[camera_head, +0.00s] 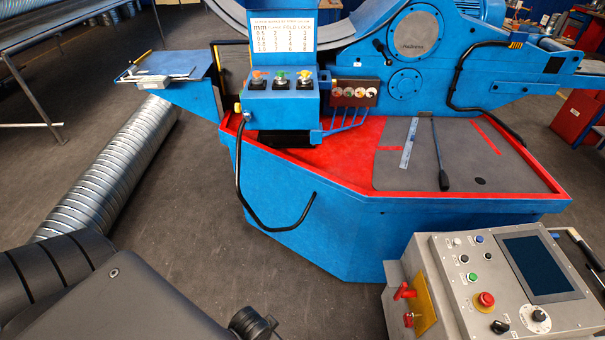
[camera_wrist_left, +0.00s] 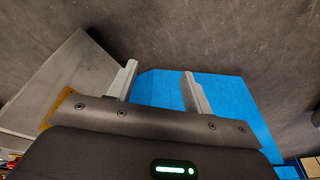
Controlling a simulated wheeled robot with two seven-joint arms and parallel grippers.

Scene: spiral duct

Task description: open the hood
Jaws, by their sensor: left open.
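A large blue machine (camera_head: 330,225) stands ahead in the head view, with a red-edged tray top and a curved black handle (camera_head: 275,228) on its front side. I cannot tell for sure which part is the hood. My left gripper (camera_wrist_left: 159,70) is open in the left wrist view, with nothing between its fingers. A blue surface (camera_wrist_left: 155,92) shows behind and between the fingers; whether they touch it is unclear. My dark left arm fills the lower left of the head view, where its fingers do not show. My right gripper is out of view.
A grey control console (camera_head: 500,290) stands at the lower right, with red switches on its side. It seems to show left of the fingers in the wrist view (camera_wrist_left: 60,85). A ribbed metal duct (camera_head: 115,170) lies at left. Grey floor (camera_head: 190,215) is clear between duct and machine.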

